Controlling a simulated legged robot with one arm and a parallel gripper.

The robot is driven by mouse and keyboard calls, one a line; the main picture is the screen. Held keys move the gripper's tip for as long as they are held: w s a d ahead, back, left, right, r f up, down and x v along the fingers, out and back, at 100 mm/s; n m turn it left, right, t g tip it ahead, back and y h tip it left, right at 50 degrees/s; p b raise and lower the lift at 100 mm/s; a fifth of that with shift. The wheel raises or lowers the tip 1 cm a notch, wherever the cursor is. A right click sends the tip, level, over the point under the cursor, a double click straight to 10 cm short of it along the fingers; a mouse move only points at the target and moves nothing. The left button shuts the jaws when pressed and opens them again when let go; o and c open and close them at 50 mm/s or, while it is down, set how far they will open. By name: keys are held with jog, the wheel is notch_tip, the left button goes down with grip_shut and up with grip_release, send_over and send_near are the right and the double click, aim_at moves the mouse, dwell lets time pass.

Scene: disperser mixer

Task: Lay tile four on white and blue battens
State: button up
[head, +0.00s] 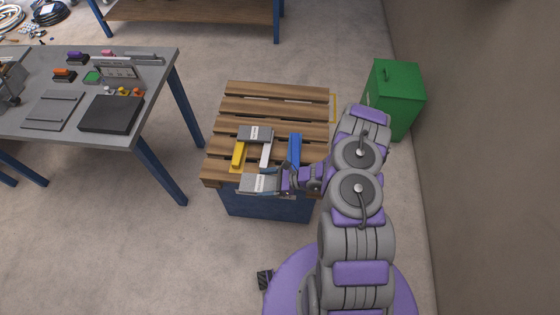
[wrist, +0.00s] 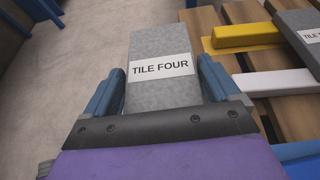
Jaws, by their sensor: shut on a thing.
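Tile four (wrist: 160,45), a grey slab with a white label, is between my gripper's (wrist: 160,85) two blue fingers, which are shut on it. In the head view tile four (head: 259,184) shows at the pallet's front edge, with my gripper (head: 281,179) at its right end. Its height above the pallet is hard to tell. The yellow batten (head: 238,156), white batten (head: 265,155) and blue batten (head: 294,150) lie side by side on the pallet. The white batten (wrist: 275,82) and yellow batten (wrist: 245,35) also show in the wrist view.
Another labelled grey tile (head: 255,134) lies across the far ends of the yellow and white battens. The wooden pallet (head: 278,105) has a bare far half. A green cabinet (head: 395,95) stands right of it, and a grey workbench (head: 60,130) stands left.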

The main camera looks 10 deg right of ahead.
jog(key=w+d, duration=0.2)
jog(key=w, duration=0.1)
jog(key=w+d+b, duration=0.1)
jog(key=w+d, duration=0.2)
jog(key=w+d+f+b, duration=0.1)
jog(key=w+d, duration=0.2)
jog(key=w, duration=0.1)
jog(key=shift+d+f, duration=0.1)
jog(key=shift+d, duration=0.1)
jog(key=shift+w+d+b, duration=0.25)
jog(key=shift+w+b, duration=0.15)
jog(key=shift+w, duration=0.45)
jog(key=f, duration=0.1)
jog(key=f+b, duration=0.1)
jog(key=f, duration=0.1)
jog(key=shift+d+f, duration=0.35)
jog(key=shift+f, duration=0.05)
jog(key=shift+a+r, duration=0.1)
jog(key=shift+r, duration=0.05)
jog(key=shift+a+f, duration=0.15)
jog(key=shift+f, duration=0.1)
jog(key=o, duration=1.2)
